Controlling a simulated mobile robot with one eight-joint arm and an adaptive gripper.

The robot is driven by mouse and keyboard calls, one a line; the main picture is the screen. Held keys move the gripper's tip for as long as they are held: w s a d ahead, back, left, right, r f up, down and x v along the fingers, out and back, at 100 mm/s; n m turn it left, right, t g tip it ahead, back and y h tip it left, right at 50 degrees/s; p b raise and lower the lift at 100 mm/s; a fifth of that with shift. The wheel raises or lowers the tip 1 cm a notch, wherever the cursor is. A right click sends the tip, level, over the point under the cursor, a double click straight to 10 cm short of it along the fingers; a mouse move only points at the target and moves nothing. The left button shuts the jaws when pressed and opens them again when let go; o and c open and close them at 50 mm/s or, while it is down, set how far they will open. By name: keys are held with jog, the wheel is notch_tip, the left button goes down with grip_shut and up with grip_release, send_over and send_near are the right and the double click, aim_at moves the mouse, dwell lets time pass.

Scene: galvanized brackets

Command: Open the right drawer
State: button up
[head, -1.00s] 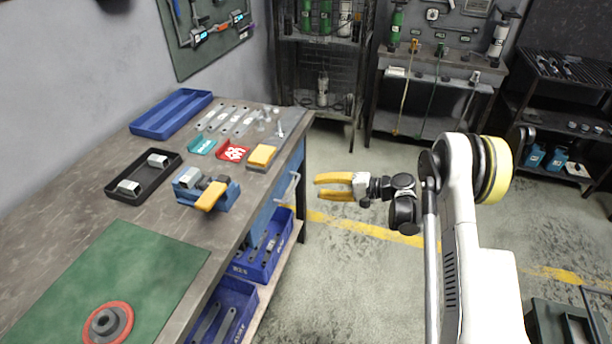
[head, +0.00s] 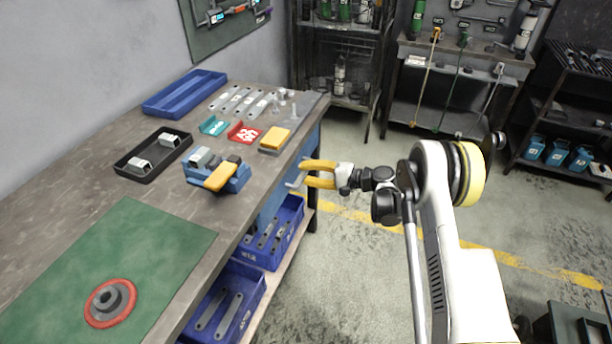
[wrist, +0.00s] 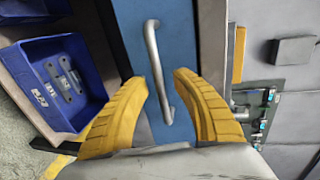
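The drawer is a blue front (wrist: 180,35) under the workbench top, with a pale metal bar handle (wrist: 155,65) that shows in the wrist view. In the head view a part of the handle (head: 295,182) shows at the bench's right side, just left of my fingertips. My gripper (head: 305,172) has two yellow fingers, spread apart. In the wrist view the open gripper (wrist: 160,85) has the handle between its fingers, lengthwise in the picture; no finger is clearly touching it. The drawer looks closed. Its lower part is hidden behind the gripper.
The workbench (head: 110,150) holds a blue vise (head: 228,180), a black tray (head: 130,170) and a blue tray (head: 160,105). Blue bins (head: 272,258) sit on the shelf below the drawer.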

grip_shut()
